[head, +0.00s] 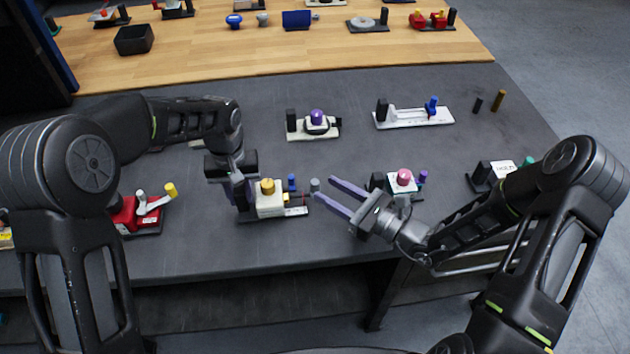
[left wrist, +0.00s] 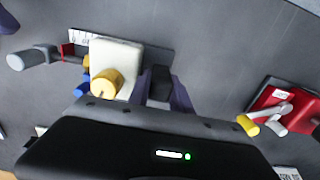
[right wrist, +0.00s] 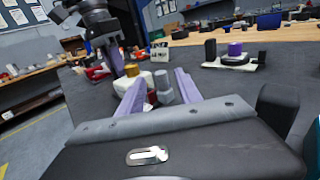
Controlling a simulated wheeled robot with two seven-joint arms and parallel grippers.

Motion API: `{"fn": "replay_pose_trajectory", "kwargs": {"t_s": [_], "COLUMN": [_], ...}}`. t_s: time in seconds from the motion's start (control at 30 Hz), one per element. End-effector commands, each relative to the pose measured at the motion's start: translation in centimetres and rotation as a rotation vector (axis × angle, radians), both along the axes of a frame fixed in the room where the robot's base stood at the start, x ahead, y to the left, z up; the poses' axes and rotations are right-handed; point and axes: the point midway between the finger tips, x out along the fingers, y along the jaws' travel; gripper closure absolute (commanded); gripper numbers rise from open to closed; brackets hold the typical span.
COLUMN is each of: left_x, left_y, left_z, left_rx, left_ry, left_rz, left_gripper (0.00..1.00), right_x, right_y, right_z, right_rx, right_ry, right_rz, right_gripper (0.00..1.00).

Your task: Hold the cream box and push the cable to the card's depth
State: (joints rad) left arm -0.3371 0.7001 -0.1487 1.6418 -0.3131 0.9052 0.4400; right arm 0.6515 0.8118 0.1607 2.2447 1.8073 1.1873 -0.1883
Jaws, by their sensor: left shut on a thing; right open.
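The cream box (head: 268,204) with a yellow knob on top sits on a dark base on the grey table. It also shows in the left wrist view (left wrist: 117,56). A white card (head: 296,211) lies along the base. The cable, with a grey cylindrical end (head: 315,185), sticks out to the box's right; a red part shows beside it in the left wrist view. A blue peg (head: 291,182) stands near. My left gripper (head: 240,196) is shut on the black block (left wrist: 160,84) beside the box. My right gripper (head: 323,188) is open, its fingertips near the grey end, which appears between them in the right wrist view (right wrist: 163,86).
A fixture with a pink knob (head: 404,177) stands close behind my right gripper. A red fixture with a yellow-tipped lever (head: 140,212) is to the left. A purple-knobbed fixture (head: 316,121) and a white slider fixture (head: 414,116) stand farther back. The table's front edge is close.

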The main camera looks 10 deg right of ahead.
Motion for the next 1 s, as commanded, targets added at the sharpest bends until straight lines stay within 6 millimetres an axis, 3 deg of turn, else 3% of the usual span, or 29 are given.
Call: {"fn": "replay_pose_trajectory", "kwargs": {"t_s": [0.1, 0.3, 0.67, 1.0], "left_x": [-0.5, -0.5, -0.5, -0.5], "left_y": [0.1, 0.1, 0.1, 0.1], "left_z": [-0.7, -0.7, -0.7, -0.7], "left_rx": [0.004, 0.004, 0.004, 0.004], "left_ry": [0.015, 0.015, 0.015, 0.015], "left_rz": [0.000, 0.000, -0.001, -0.001], "left_gripper": [1.00, 1.00, 1.00, 1.00], "right_x": [1.5, 3.2, 3.5, 3.5], "right_y": [1.7, 3.3, 3.6, 3.6], "right_z": [-0.1, -0.1, -0.1, -0.1], "right_rx": [0.001, 0.000, 0.000, 0.000], "right_ry": [-0.002, -0.001, 0.000, 0.000], "right_rz": [0.003, 0.001, -0.001, 0.000], "right_gripper": [0.59, 0.59, 0.60, 0.87]}}
